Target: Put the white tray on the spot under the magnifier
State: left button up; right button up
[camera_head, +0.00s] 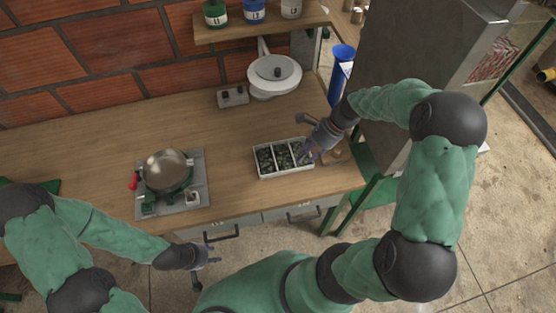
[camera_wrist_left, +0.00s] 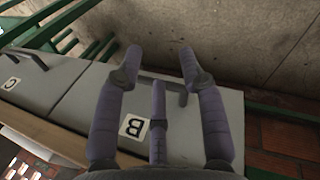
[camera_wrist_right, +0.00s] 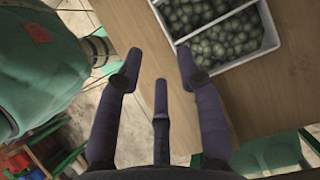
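The white tray (camera_head: 286,174) sits on the wooden counter, right of its middle. It has three compartments full of dark greenish round pieces, and part of it shows in the right wrist view (camera_wrist_right: 246,56). The magnifier (camera_head: 274,75), a round white head on an arm, stands at the back near the wall; the spot under it is hidden. My right gripper (camera_head: 308,153) is at the tray's right end, fingers apart and empty; one finger appears close to the tray's edge in the right wrist view (camera_wrist_right: 157,66). My left gripper (camera_head: 207,262) is open and empty in front of the counter (camera_wrist_left: 160,62).
A hot plate with a metal pan (camera_head: 167,168) stands on the left. A small control box (camera_head: 232,95) is beside the magnifier. A blue cylinder (camera_head: 342,70) and a grey cabinet (camera_head: 420,50) bound the right. A shelf (camera_head: 260,27) hangs above. The counter between pan and tray is clear.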

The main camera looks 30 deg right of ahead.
jog(key=b, duration=0.1)
send_near(283, 175)
jog(key=shift+s+d+f, duration=0.1)
jog(key=shift+f, duration=0.3)
jog(key=b+x, duration=0.2)
jog(key=x, duration=0.3)
jog(key=shift+r, duration=0.1)
grip_shut()
